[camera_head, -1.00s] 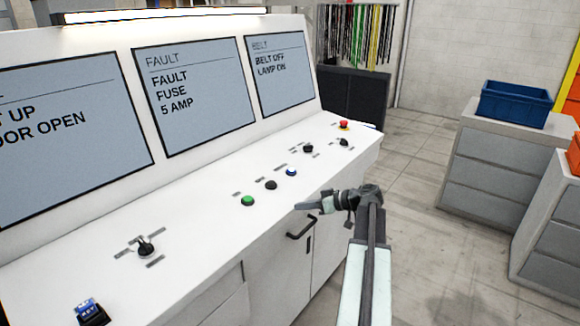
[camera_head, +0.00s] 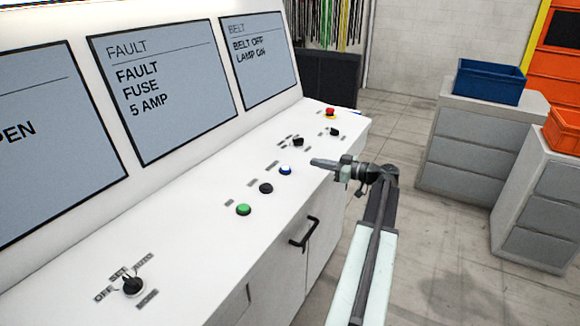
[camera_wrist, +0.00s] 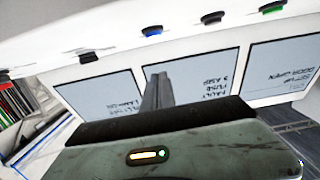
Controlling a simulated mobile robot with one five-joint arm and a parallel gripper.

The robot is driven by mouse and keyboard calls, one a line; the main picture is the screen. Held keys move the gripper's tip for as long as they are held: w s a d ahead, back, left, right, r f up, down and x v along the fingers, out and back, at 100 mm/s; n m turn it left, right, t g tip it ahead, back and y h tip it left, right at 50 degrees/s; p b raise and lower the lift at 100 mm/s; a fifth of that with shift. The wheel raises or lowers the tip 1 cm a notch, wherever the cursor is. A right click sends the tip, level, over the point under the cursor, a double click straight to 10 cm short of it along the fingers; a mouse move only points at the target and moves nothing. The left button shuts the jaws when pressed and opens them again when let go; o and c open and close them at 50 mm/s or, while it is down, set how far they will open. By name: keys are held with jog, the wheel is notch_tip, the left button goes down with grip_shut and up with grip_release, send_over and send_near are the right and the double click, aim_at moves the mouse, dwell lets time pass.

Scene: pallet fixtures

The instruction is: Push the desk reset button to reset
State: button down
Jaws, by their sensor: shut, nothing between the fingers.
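The white desk (camera_head: 190,235) carries a row of push buttons: a green one (camera_head: 243,209), a black one (camera_head: 266,188) and a blue one (camera_head: 285,169). Their labels are too small to read, so I cannot tell by text which is reset. My gripper (camera_head: 314,162) is shut and empty, its tip just right of the blue button in the head view and apart from it. In the wrist view, the closed fingers (camera_wrist: 157,92) show below the blue button (camera_wrist: 152,31), with the black (camera_wrist: 212,18) and green (camera_wrist: 272,7) ones to the right.
A rotary switch (camera_head: 133,286) sits at the near left; black knobs (camera_head: 298,142) and a red button (camera_head: 330,112) sit farther back. Screens (camera_head: 165,85) reading FAULT FUSE 5 AMP and BELT OFF LAMP ON rise behind. A handle (camera_head: 304,232) juts from the front. Grey cabinets (camera_head: 470,150) stand right.

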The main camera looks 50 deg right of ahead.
jog(key=b, duration=0.1)
send_over(292, 175)
jog(key=shift+s+f, duration=0.45)
jog(key=shift+f, duration=0.05)
jog(key=f+b, duration=0.3)
jog(key=shift+w+f, duration=0.1)
jog(key=shift+w, duration=0.2)
jog(key=shift+w+f+b, duration=0.1)
jog(key=shift+f+b, duration=0.3)
jog(key=shift+b, duration=0.05)
